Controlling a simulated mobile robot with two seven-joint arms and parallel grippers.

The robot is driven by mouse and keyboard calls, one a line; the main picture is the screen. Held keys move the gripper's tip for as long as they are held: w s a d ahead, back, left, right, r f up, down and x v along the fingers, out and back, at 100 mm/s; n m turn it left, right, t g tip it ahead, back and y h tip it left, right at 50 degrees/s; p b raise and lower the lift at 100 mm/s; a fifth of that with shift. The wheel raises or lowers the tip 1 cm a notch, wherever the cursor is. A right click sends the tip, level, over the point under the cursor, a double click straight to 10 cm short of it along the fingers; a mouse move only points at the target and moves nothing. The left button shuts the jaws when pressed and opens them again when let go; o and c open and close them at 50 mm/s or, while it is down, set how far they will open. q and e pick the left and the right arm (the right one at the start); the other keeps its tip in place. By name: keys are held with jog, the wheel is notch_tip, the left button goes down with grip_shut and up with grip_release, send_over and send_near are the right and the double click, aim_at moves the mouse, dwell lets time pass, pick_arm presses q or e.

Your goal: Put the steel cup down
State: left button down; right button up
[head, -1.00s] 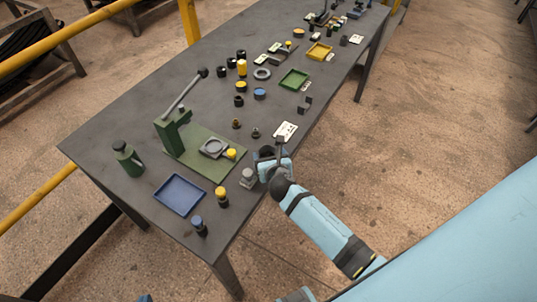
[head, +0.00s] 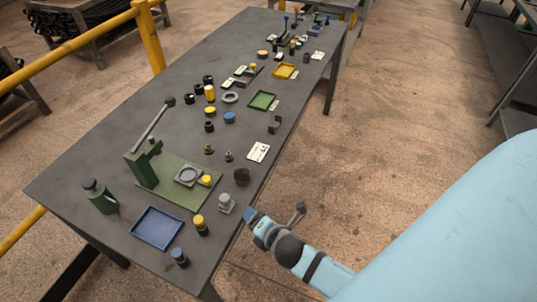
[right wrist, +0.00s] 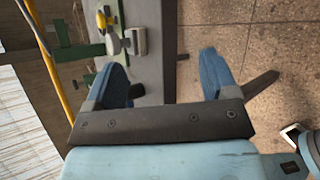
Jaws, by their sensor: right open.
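A dark round cup (head: 241,176), which I take to be the steel cup, stands upright on the table near its right edge, between the white card and a small grey block. My right gripper (head: 274,212) is open and empty, beyond the table's edge and apart from the cup. In the right wrist view its two blue fingers (right wrist: 162,65) are spread wide, with only the table edge and floor showing between them. I cannot make out the cup in that view. My left gripper is not in view.
Near the cup are the grey block (head: 225,203), a white card (head: 259,152) and a green lever press (head: 145,168).

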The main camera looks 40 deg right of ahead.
jog(key=s+a+f+m+y, duration=0.1)
jog(key=s+m, duration=0.3)
jog(key=m, duration=0.6)
jog(key=s+a+f+m+y, duration=0.1)
jog(key=s+m+y, duration=0.2)
jog(key=m, duration=0.6)
jog(key=shift+s+a+m+g, duration=0.35)
jog(key=shift+s+m+g, duration=0.05)
jog(key=shift+s, duration=0.5)
